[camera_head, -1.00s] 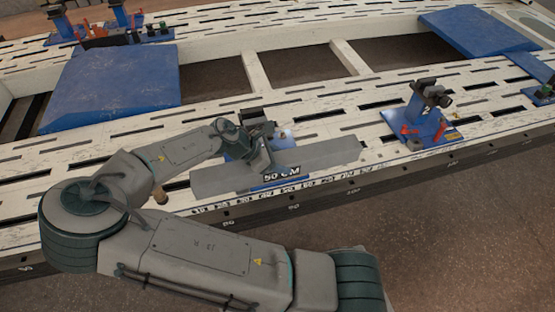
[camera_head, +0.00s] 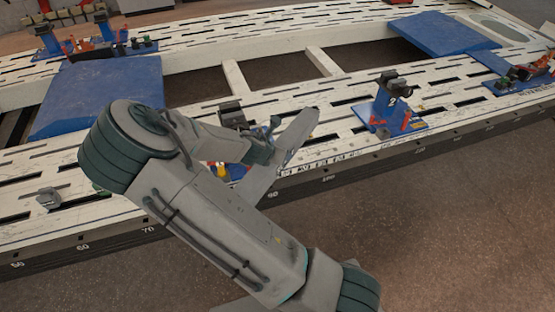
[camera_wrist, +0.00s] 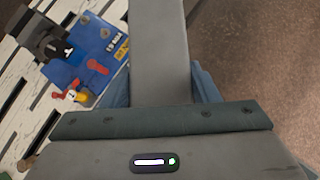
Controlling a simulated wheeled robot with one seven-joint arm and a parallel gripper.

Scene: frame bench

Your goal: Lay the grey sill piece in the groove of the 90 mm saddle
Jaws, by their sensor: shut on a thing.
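My gripper (camera_head: 266,146) is shut on the grey sill piece (camera_head: 296,134), a long flat bar. In the head view the bar slants from lower left to upper right over the bench's front edge. In the wrist view the bar (camera_wrist: 157,45) runs up the picture between the blue fingers. A blue saddle with a black top (camera_head: 232,115) stands behind my gripper, partly hidden by my arm. A blue saddle (camera_wrist: 92,62) with red and yellow knobs lies left of the bar in the wrist view, apart from it. Its label is too blurred to read surely.
Another blue saddle (camera_head: 386,108) stands to the right on the slotted white bench (camera_head: 330,103). A further blue fixture (camera_head: 515,78) is at far right. Blue slanted pads (camera_head: 100,92) lie across the bench. A small grey block (camera_head: 48,198) sits at front left.

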